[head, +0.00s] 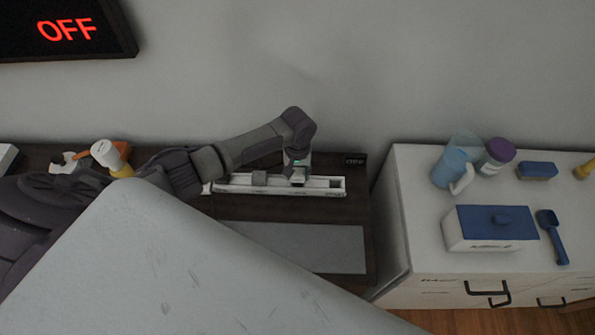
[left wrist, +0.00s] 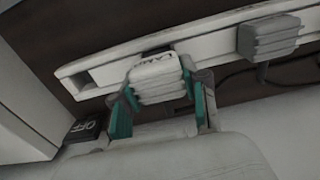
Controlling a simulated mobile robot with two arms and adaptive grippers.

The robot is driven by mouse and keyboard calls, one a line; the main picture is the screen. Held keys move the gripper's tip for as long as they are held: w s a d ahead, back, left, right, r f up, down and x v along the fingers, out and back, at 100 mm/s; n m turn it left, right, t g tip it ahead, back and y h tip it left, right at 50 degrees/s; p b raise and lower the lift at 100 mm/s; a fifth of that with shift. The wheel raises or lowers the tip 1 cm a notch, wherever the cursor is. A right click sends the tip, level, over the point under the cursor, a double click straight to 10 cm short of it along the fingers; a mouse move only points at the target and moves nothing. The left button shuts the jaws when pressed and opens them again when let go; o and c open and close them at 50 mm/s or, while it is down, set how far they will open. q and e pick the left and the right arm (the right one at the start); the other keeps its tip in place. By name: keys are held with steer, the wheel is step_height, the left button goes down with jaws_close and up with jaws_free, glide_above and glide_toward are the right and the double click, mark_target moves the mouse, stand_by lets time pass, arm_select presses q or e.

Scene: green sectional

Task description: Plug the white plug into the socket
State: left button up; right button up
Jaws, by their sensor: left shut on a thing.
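The white plug (left wrist: 160,82), with a ribbed body and dark lettering, is between the teal-tipped fingers of my left gripper (left wrist: 163,98). The gripper is shut on it. In the head view my left gripper (head: 297,172) points down at the right part of the white socket strip (head: 225,184); the plug is hard to make out there. In the left wrist view the plug's front is right at the strip (left wrist: 222,47); I cannot tell whether it is seated. An empty opening shows beside it. My right gripper is not in view.
A grey plug (left wrist: 268,38) sits in the strip, also in the head view (head: 260,178). A small black OFF sign (head: 354,159) stands beyond the strip's right end; a large display (head: 66,30) reads OFF. A white cabinet (head: 420,190) with containers is at right.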

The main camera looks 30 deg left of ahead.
mark_target(297, 171)
arm_select(q)
steer(key=shift+f+b, duration=0.55)
steer(key=shift+f, duration=0.6)
steer(key=o, duration=1.2)
steer(key=shift+r, duration=0.15)
step_height(297, 171, up, 12)
steer(key=shift+f, duration=0.1)
steer(key=shift+f, duration=0.1)
